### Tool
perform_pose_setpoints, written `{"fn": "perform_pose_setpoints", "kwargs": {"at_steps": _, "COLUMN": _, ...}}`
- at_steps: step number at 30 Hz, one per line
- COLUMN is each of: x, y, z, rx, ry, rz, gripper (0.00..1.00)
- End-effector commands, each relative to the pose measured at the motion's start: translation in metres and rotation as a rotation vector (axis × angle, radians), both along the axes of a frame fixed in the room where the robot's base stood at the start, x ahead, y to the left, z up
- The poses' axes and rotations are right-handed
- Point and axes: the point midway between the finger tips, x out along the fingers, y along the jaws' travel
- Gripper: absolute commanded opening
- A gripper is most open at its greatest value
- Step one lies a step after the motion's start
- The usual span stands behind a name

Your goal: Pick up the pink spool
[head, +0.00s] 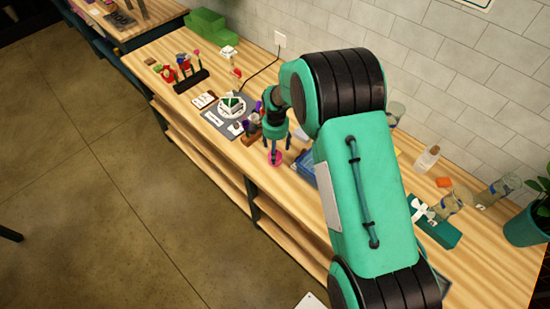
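The pink spool (274,158) is a small pink piece near the front edge of the wooden bench, in the middle of the head view. My gripper (276,148) points down directly over it, with its fingertips at or very close to the spool. The fingers are too small and dark to show whether they are open or closed on it. Part of the spool is hidden behind the gripper.
A grey mat (215,118) with a plate lies left of the gripper, small pots close by. A dark rack (190,80) with flowers stands farther left. Glass jars (497,190) and a teal gift box (438,232) stand right. My arm hides the bench's middle.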

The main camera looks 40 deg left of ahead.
Motion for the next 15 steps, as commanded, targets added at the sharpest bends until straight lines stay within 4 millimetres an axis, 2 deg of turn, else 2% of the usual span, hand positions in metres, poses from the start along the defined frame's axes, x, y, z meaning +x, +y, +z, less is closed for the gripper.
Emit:
{"fn": "perform_pose_setpoints", "kwargs": {"at_steps": 7, "x": -0.001, "y": 0.000, "z": -0.007, "rx": -0.001, "ry": 0.001, "rz": 0.000, "gripper": 0.72}}
{"fn": "perform_pose_setpoints", "kwargs": {"at_steps": 15, "x": -0.003, "y": 0.000, "z": -0.031, "rx": -0.002, "ry": 0.002, "rz": 0.000, "gripper": 0.72}}
